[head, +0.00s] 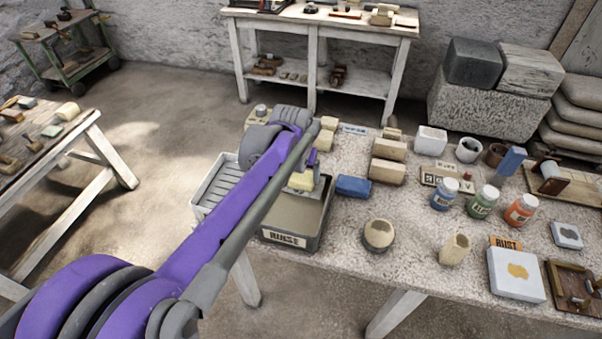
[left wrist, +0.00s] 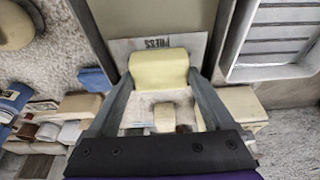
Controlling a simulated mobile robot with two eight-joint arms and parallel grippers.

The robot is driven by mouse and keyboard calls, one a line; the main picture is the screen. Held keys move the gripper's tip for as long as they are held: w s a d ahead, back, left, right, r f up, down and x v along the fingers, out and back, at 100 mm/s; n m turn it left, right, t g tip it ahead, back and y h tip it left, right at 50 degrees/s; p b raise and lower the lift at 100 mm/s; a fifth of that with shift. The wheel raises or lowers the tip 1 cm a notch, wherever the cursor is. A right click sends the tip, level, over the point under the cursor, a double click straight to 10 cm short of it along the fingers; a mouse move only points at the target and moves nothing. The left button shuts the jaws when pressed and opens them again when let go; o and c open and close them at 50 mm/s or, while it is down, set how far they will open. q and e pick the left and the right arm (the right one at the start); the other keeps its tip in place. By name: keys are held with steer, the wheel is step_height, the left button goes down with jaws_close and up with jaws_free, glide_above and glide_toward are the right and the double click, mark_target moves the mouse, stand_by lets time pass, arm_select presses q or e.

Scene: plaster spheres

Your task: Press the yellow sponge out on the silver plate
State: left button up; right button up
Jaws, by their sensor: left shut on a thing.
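My left gripper (head: 308,168) is shut on the yellow sponge (head: 301,182), with its arm crossing the head view from lower left. In the left wrist view the sponge (left wrist: 158,70) sits between the two fingers of the gripper (left wrist: 158,82). A pale silver plate (left wrist: 124,48) lettered PRESS shows just past the sponge, partly covered by it. I cannot tell whether sponge and plate touch. My right gripper is not in view.
A grey bin (head: 322,232) labelled RINSE stands near the sponge, with a ridged tray (head: 209,187) at its left. A blue block (head: 353,186) lies close on the right.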

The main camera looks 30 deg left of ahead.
mark_target(301, 177)
arm_select(q)
steer(key=shift+r+p, duration=2.1)
steer(key=shift+r, duration=1)
